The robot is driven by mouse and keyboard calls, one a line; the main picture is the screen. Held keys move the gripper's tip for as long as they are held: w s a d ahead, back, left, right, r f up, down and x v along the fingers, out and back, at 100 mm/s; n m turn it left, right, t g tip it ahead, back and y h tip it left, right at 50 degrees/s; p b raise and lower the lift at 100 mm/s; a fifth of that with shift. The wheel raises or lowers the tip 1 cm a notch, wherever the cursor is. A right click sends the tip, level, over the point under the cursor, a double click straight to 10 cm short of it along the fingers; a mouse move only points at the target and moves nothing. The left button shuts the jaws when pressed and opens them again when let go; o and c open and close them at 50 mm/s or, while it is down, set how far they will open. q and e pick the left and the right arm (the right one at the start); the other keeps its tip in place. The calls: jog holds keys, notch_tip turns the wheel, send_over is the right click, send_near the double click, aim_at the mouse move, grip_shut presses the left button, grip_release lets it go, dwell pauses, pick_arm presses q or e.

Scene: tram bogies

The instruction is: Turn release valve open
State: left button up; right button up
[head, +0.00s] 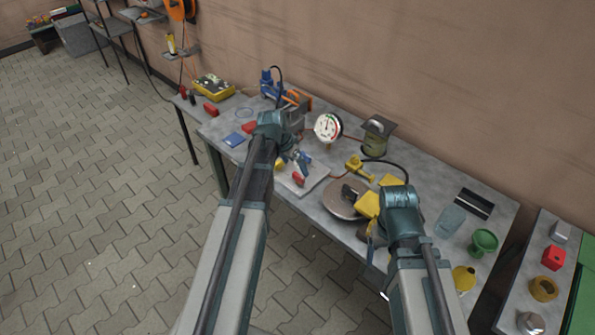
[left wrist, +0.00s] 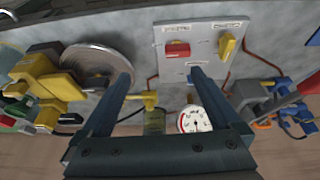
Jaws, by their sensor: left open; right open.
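A light grey panel (left wrist: 203,50) lies on the bench and carries a red handle (left wrist: 177,48) and a yellow handle (left wrist: 227,45). Its labels are too small to read, so I cannot tell which handle is the release valve. In the head view, the red handle (head: 298,180) shows beside my left gripper (head: 302,163), which partly hides the panel. My left gripper (left wrist: 160,74) is open and empty, its fingers pointing at the panel without visibly gripping either handle. My right gripper (head: 372,228) is open beside yellow blocks (head: 367,205), partly hidden by its wrist.
A round gauge (head: 328,127) stands behind the panel, with a yellow tap-like fitting (head: 355,164) to its right. A grey disc (head: 345,198) lies between my arms. A green cup (head: 483,242) and a clear jar (head: 449,221) stand at the right. Hoses run across the bench.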

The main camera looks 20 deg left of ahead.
aim_at(298, 176)
pick_arm(q)
jog(key=a, duration=0.1)
jog(key=w+a, duration=0.1)
jog(key=a, duration=0.1)
jog(key=shift+w+a+r+t, duration=0.2)
jog(key=shift+r+t, duration=0.1)
jog(key=shift+r, duration=0.1)
jog(key=shift+f, duration=0.1)
jog(key=b+x, duration=1.2)
jog(key=x, duration=0.1)
jog(key=shift+w+d+f+b, duration=0.1)
jog(key=shift+w+f+b, duration=0.05)
jog(key=shift+f+b, duration=0.2)
jog(key=shift+r, duration=0.1)
jog(key=c, duration=1.4)
jog(key=shift+o, duration=0.2)
